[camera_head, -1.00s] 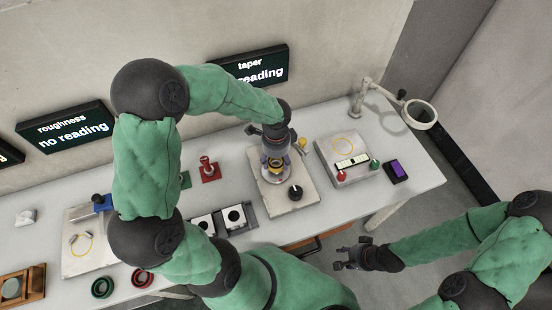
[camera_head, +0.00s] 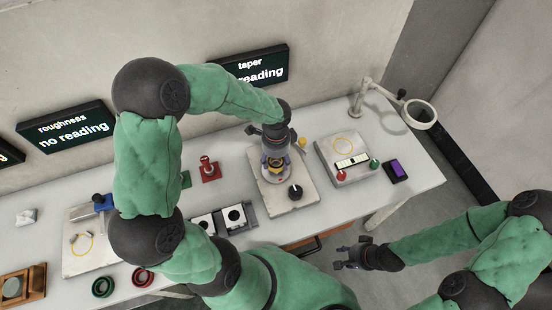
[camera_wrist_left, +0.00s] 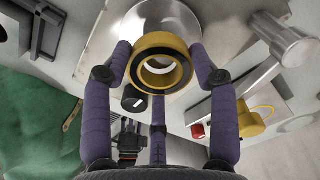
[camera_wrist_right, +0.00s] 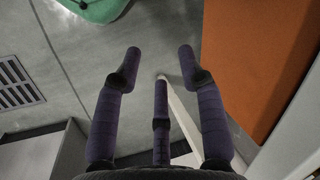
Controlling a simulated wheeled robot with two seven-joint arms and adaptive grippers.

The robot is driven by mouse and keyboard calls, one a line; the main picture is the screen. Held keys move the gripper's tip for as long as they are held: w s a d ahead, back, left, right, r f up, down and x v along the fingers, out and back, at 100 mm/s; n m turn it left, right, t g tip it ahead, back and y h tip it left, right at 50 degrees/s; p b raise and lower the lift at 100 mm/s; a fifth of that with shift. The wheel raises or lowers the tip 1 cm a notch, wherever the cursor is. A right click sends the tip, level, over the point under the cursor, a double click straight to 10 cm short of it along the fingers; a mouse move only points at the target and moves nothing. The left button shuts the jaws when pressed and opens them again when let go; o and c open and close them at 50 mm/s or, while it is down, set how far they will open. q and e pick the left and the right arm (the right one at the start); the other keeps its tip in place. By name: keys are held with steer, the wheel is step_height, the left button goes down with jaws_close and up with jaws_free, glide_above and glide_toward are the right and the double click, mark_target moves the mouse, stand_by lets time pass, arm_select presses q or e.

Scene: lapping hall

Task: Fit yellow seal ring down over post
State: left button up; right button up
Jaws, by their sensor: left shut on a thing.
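The yellow seal ring (camera_wrist_left: 160,42) has a black inner band and sits between the purple fingers of my left gripper (camera_wrist_left: 163,70), which is shut on it. In the head view, my left gripper (camera_head: 277,161) is over the pale base plate (camera_head: 272,198) with a black knob. A shiny round metal part (camera_wrist_left: 130,40) lies behind the ring in the left wrist view. I cannot tell whether this is the post or whether the ring is around it. My right gripper (camera_head: 350,256) is open and empty, off the table's front edge; its fingers are apart in the right wrist view (camera_wrist_right: 160,65).
A pale box (camera_head: 360,175) with red and green buttons stands right of the plate. A red stand (camera_head: 210,172) and a black-and-white fixture (camera_head: 228,218) stand to its left.

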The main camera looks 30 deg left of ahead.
arm_select(q)
steer(key=shift+f+b, duration=0.35)
steer(key=shift+f, duration=0.45)
stand_by(1.3)
steer(key=o, duration=1.3)
steer(key=shift+c, duration=0.2)
steer(key=shift+r, duration=0.1)
step_height(320, 180, up, 12)
